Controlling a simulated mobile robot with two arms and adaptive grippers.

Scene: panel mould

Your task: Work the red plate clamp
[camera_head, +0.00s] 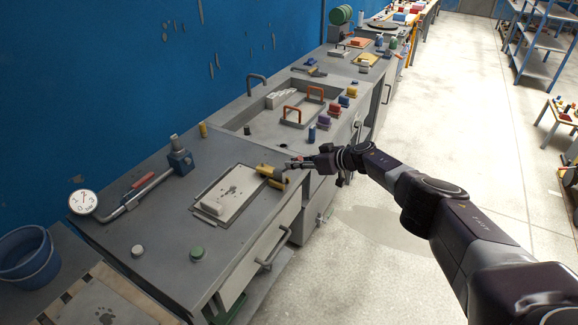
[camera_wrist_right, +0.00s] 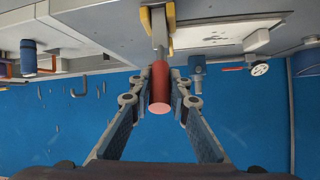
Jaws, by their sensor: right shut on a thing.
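The plate clamp has a yellow body (camera_head: 266,171) at the right edge of a pale panel (camera_head: 233,188) on the near grey bench. In the right wrist view, its red handle (camera_wrist_right: 161,84) sits on a metal bar (camera_wrist_right: 159,35) that runs to the yellow bracket (camera_wrist_right: 146,20). My right gripper (camera_head: 297,163) reaches in from the right beside the yellow body. In the wrist view its fingers are shut on the red handle, one on each side, and the handle's pink end faces the camera. My left gripper is not in view.
A white block (camera_head: 212,208) lies on the panel. A blue bucket (camera_head: 27,257) stands at left. The floor (camera_head: 400,130) at right is open.

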